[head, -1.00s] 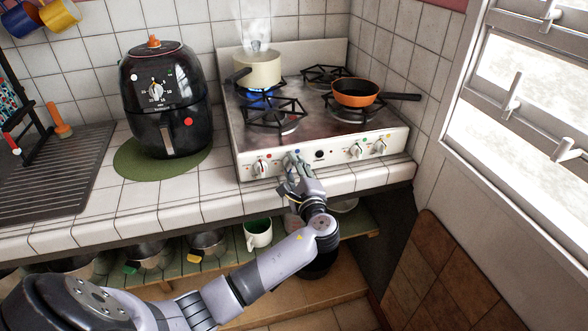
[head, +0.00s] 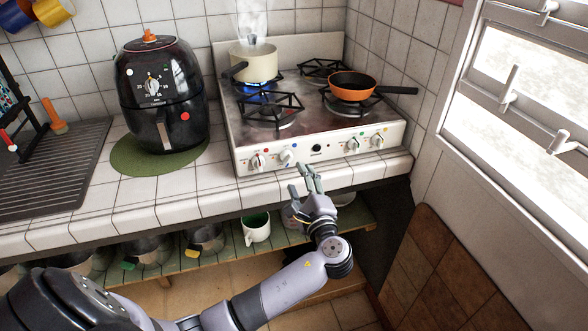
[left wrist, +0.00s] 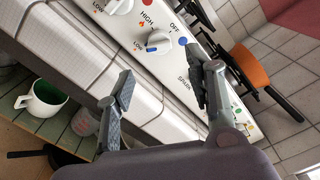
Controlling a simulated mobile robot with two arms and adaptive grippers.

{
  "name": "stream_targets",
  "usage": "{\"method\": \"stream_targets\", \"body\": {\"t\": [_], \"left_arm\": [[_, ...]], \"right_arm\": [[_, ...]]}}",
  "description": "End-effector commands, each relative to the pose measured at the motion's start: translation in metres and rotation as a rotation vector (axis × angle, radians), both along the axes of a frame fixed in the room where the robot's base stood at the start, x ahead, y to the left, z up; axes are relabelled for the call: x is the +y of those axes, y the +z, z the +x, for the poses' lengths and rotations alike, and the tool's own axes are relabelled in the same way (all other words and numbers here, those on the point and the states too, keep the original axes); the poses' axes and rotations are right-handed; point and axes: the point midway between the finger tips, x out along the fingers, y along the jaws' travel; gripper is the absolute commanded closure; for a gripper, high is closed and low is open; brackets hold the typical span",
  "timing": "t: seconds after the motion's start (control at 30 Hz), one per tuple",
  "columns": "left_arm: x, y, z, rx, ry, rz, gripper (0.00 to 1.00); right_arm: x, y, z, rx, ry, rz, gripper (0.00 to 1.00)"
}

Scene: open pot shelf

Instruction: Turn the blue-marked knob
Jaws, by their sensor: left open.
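The blue-marked knob (head: 287,157) is on the white stove's front panel, second from the left, under a blue dot. In the left wrist view the same knob (left wrist: 158,42) is white with a blue pointer stripe, between HIGH, LOW and OFF labels; the stripe appears to lean toward LOW. My left gripper (head: 306,180) is open and empty, in front of and below the panel, apart from the knob. In the left wrist view its fingers (left wrist: 160,92) are spread, with the knob beyond the gap. My right gripper is out of view.
A steaming cream pot (head: 254,66) sits over a lit blue flame at the back left. An orange pan (head: 352,88) is at the right. A black air fryer (head: 160,95) stands left of the stove. A white mug (head: 256,228) is on the shelf below.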

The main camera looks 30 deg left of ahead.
Motion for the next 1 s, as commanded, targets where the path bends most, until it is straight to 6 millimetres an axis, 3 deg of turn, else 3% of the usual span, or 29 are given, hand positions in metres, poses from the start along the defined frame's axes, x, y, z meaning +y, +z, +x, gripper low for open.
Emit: {"method": "stream_targets", "body": {"t": [0.1,0.3,0.87,0.97,1.0], "left_arm": [[-0.017,-0.001,-0.014,0.002,0.000,-0.003,0.51],[-0.030,-0.001,-0.026,0.001,0.001,-0.001,0.51],[-0.032,-0.001,-0.027,0.002,0.000,0.000,0.51],[-0.032,-0.015,-0.025,0.024,-0.014,-0.016,0.51],[-0.032,-0.028,-0.023,0.046,-0.026,-0.031,0.51]], "right_arm": [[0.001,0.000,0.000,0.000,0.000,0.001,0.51],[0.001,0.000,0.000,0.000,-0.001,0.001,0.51],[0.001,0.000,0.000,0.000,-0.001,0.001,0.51],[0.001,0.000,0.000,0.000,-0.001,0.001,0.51],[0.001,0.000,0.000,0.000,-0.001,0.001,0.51]]}}
